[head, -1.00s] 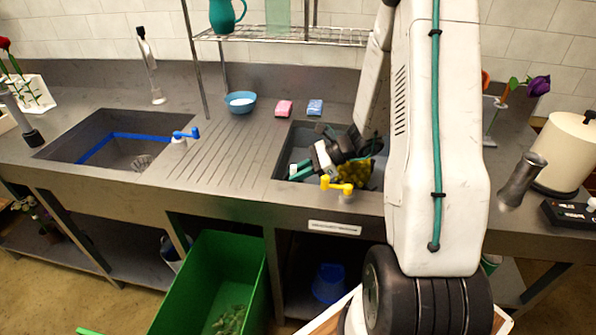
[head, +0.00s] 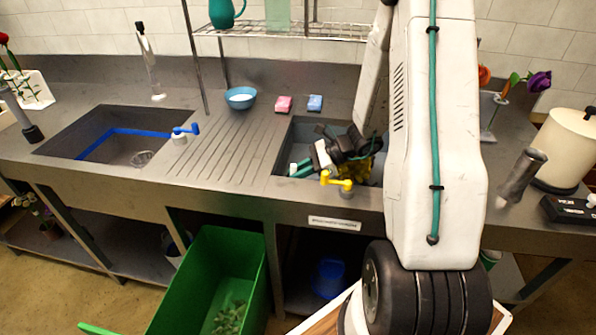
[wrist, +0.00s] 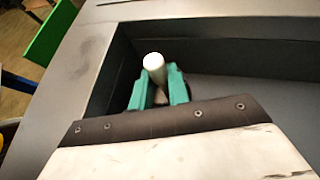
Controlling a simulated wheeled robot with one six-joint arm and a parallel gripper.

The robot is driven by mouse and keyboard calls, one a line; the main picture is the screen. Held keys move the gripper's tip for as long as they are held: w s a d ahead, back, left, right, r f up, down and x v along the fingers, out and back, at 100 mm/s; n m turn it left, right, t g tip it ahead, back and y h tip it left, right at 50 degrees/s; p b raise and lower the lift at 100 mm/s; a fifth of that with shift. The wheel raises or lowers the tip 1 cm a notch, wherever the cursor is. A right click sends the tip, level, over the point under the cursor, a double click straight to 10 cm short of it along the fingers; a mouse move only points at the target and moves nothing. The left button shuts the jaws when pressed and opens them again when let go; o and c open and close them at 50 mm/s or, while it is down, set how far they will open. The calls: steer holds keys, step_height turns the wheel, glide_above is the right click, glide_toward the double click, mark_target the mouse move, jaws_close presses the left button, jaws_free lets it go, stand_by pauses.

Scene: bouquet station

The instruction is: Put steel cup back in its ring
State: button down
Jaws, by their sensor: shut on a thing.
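My gripper (head: 302,169) has teal fingers and is at the left part of the right sink (head: 281,150), in the head view. It is shut on a small white round-topped thing, which shows between the fingers (wrist: 158,92) in the wrist view as a white end (wrist: 153,62). Its lower part is hidden, and I cannot tell whether it is the steel cup. A grey metal cylinder (head: 522,176) leans on the counter at the right, apart from my gripper. I cannot make out a ring.
A yellow tap handle (head: 337,182) stands at the sink's front edge. A yellow thing (head: 364,168) is partly hidden behind my wrist. The ribbed drainboard (head: 215,140) is clear.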

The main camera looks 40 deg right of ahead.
steer(key=c, duration=1.3)
jaws_free()
steer(key=shift+o, duration=0.2)
steer(key=v, duration=0.7)
steer(key=shift+d, duration=0.3)
steer(key=shift+s+r, duration=0.15)
steer(key=shift+r, duration=0.05)
